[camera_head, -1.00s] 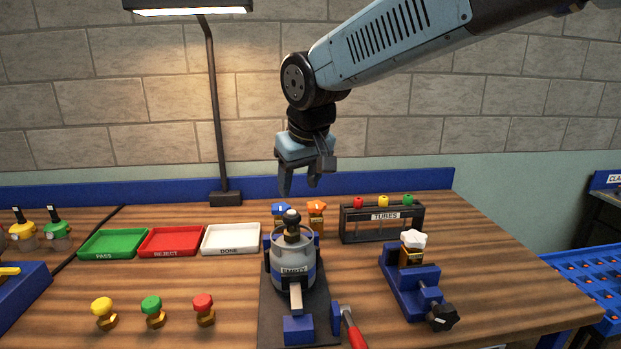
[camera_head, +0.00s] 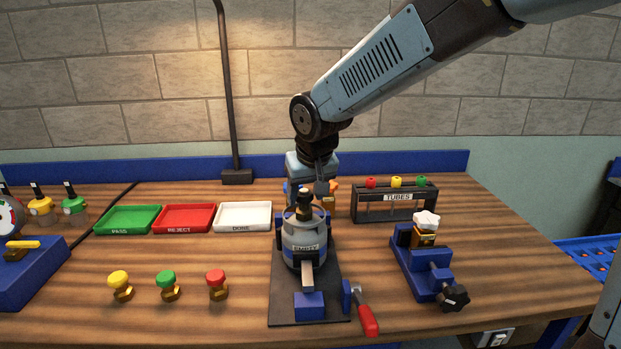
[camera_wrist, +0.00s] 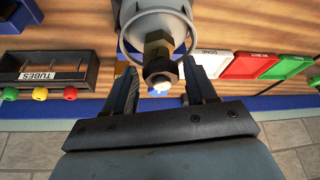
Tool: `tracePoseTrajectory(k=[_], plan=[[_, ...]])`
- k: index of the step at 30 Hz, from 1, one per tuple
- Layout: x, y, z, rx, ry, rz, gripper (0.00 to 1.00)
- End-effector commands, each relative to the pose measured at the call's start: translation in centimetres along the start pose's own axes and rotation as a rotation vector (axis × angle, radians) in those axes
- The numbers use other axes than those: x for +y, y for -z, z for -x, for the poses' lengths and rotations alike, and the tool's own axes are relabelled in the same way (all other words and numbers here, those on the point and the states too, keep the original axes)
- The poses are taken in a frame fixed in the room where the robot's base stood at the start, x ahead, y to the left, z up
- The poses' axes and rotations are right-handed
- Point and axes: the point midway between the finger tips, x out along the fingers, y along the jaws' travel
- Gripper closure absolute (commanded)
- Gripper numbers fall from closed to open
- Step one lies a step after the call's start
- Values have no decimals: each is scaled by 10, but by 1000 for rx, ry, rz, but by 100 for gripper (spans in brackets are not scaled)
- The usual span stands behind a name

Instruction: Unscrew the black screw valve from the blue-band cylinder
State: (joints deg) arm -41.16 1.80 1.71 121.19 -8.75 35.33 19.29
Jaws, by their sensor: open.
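The grey cylinder (camera_head: 296,240) with a blue band and an "EMPTY" label stands upright in a stand on a dark base plate. On its top is a brass neck with the black screw valve (camera_head: 304,196). In the wrist view, my open gripper (camera_wrist: 163,86) has one finger on each side of the black valve (camera_wrist: 159,72), with gaps visible. The cylinder's collar ring (camera_wrist: 124,48) also shows there.
Green PASS (camera_head: 128,232), red REJECT (camera_head: 183,230) and white DONE (camera_head: 243,228) trays lie left. A TUBES rack (camera_head: 394,216) and blue vise (camera_head: 432,270) stand right. Yellow (camera_head: 120,280), green (camera_head: 167,280) and red (camera_head: 216,279) knobs stand front left. A red-handled tool (camera_head: 368,318) lies in front.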

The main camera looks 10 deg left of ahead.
Motion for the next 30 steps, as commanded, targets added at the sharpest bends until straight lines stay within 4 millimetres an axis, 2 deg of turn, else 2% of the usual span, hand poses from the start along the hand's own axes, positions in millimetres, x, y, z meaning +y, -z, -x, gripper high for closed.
tracePoseTrajectory(k=[3, 9, 20, 30], plan=[[0, -1, -17, -3, 0, 1, 44], [0, -1, -32, -2, 0, 0, 44], [0, 0, -36, -1, 0, 0, 44], [0, 0, -36, -1, 0, 0, 75]])
